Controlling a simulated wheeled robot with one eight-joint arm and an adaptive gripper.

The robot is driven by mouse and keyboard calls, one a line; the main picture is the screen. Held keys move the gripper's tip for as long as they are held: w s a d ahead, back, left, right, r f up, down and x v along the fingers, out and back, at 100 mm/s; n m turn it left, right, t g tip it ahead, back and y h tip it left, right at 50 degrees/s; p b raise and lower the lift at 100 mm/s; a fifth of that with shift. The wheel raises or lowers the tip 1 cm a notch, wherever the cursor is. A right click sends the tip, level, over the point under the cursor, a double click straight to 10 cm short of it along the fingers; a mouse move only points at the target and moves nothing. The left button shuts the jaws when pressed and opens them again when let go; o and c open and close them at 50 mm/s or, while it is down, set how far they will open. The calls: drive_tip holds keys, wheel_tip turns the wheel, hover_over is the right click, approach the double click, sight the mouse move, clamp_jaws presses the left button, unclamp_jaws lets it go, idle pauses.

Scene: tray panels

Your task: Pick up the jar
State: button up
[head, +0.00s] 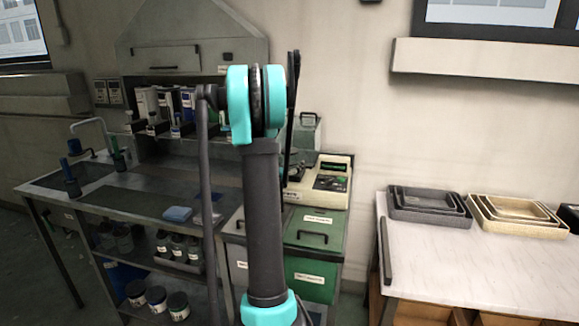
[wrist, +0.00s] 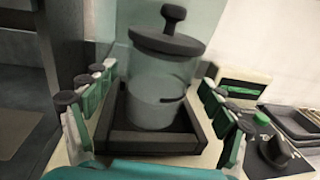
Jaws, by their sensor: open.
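The jar (wrist: 158,90) is a clear, cloudy cylinder with a dark lid and a round knob on top. In the wrist view it stands upright on a dark square base (wrist: 140,138) with a raised rim. My gripper (wrist: 153,77) is open, with one green-and-dark finger left of the jar and the other to its right. Gaps show between the fingers and the glass, and nothing is held. In the head view my arm covers this spot, and I cannot clearly make out the jar or the gripper there.
A workbench (head: 130,195) with bottles and a sink is at left. Nested grey trays (head: 428,205) and tan trays (head: 515,215) sit on a pale table (head: 465,265).

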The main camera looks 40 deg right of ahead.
drive_tip(key=shift+x, duration=2.65)
drive_tip(key=shift+w+r, duration=0.1)
drive_tip(key=shift+r, duration=0.05)
drive_tip(key=shift+c, duration=0.5)
drive_tip(key=c, duration=1.7)
drive_tip(key=shift+a, duration=0.1)
clamp_jaws()
